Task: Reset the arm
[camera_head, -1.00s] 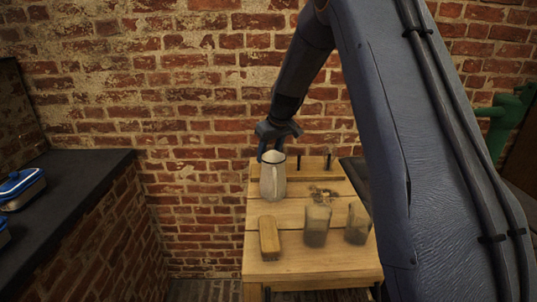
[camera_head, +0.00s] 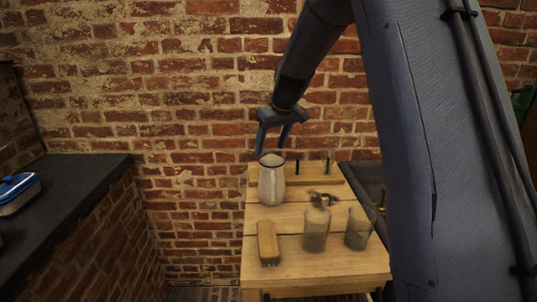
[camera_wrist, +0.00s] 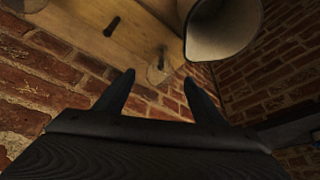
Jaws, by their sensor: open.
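My gripper (camera_head: 278,143) is open and empty in the head view, with its fingers pointing down just above and behind a pale grey jug (camera_head: 272,184). The jug stands upright on a small wooden table (camera_head: 290,218). In the wrist view my gripper's two dark fingers (camera_wrist: 158,88) are spread apart with nothing between them. The jug's mouth (camera_wrist: 222,28) shows beyond them at the upper right, apart from the fingers. My arm comes down from the top right of the head view.
On the table are a wooden brush (camera_head: 268,240), a glass jar (camera_head: 316,228) and a second glass jar (camera_head: 358,230). Two dark pegs (camera_head: 327,166) stand at its back edge. A dark counter (camera_head: 70,190) with a blue-lidded dish (camera_head: 18,193) is at left. A brick wall (camera_head: 190,110) stands close behind.

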